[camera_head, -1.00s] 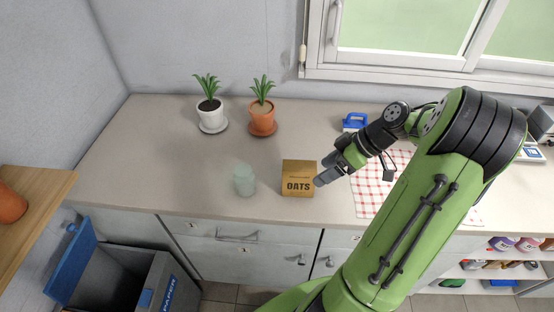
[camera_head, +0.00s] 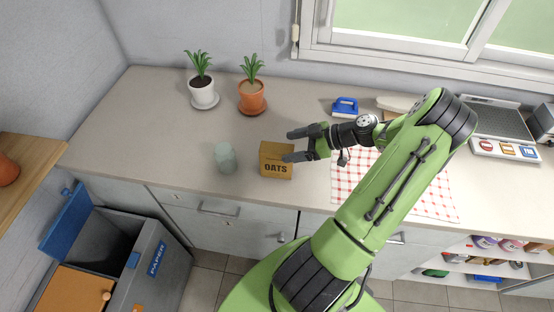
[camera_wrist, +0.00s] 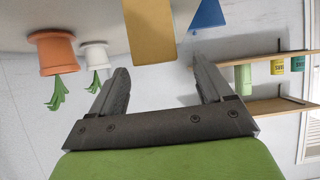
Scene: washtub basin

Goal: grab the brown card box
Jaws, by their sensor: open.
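The brown card box (camera_head: 276,169), marked OATS, stands upright on the counter near its front edge. My gripper (camera_head: 288,146) is open and empty, its fingers pointing left. In the head view its fingers show at the top and upper right of the box, and the nearer fingertip overlaps the box's top right corner; I cannot tell whether they touch. In the wrist view, which is turned over, the box (camera_wrist: 150,30) shows as a plain brown block beyond the open fingers (camera_wrist: 160,66), not between them.
A pale translucent cup (camera_head: 225,158) stands close to the box's left. A white pot (camera_head: 203,93) and an orange pot (camera_head: 252,98) with plants stand behind. A checked cloth (camera_head: 350,180), a blue-handled item (camera_head: 345,107) and a scale (camera_head: 500,149) are on the right.

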